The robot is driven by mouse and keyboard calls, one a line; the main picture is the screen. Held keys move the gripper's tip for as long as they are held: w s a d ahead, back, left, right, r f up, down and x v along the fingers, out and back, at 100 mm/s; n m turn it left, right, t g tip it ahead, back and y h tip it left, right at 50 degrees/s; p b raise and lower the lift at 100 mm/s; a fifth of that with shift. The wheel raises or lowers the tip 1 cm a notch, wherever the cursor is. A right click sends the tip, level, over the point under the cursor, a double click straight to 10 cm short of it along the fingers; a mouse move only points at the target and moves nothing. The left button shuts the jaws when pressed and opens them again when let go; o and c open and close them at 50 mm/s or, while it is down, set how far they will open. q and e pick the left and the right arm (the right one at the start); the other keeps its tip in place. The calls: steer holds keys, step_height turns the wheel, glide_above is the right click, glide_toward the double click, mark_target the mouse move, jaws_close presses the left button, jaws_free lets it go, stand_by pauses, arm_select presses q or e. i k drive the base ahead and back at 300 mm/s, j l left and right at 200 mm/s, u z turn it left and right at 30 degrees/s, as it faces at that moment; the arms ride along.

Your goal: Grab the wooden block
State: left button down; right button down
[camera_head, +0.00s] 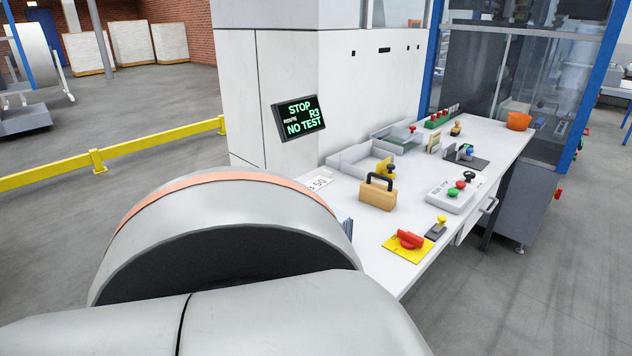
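The wooden block (377,196) is a light tan block with a black handle on top. It stands upright on the white table (387,264), right of the picture's middle. Nothing is seen touching it. Neither of my grippers is in view. A large grey part of my own arm with an orange band fills the lower left and hides the table's near left part.
A red knob on a yellow plate (409,243) and a white button box (455,191) stand near the block. Clear trays (352,163) lie behind it. An orange cup (518,121) stands at the far end. A screen (299,117) hangs on the white cabinet (290,60).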

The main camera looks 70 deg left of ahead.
mark_target(378, 195)
steer(key=u, duration=2)
steer(key=i+l+u, duration=0.1)
steer(key=u, duration=0.3)
steer(key=l+u, duration=0.4)
steer(key=i+l+u, duration=0.1)
steer(key=l+u, duration=0.2)
steer(key=l, duration=0.65)
steer(key=l+u, duration=0.3)
steer(key=l, duration=1.3)
steer(key=k+l+u, duration=0.1)
steer(key=l, duration=0.55)
steer(key=k+l, duration=0.1)
steer(key=l, duration=0.55)
steer(key=l+u, duration=0.05)
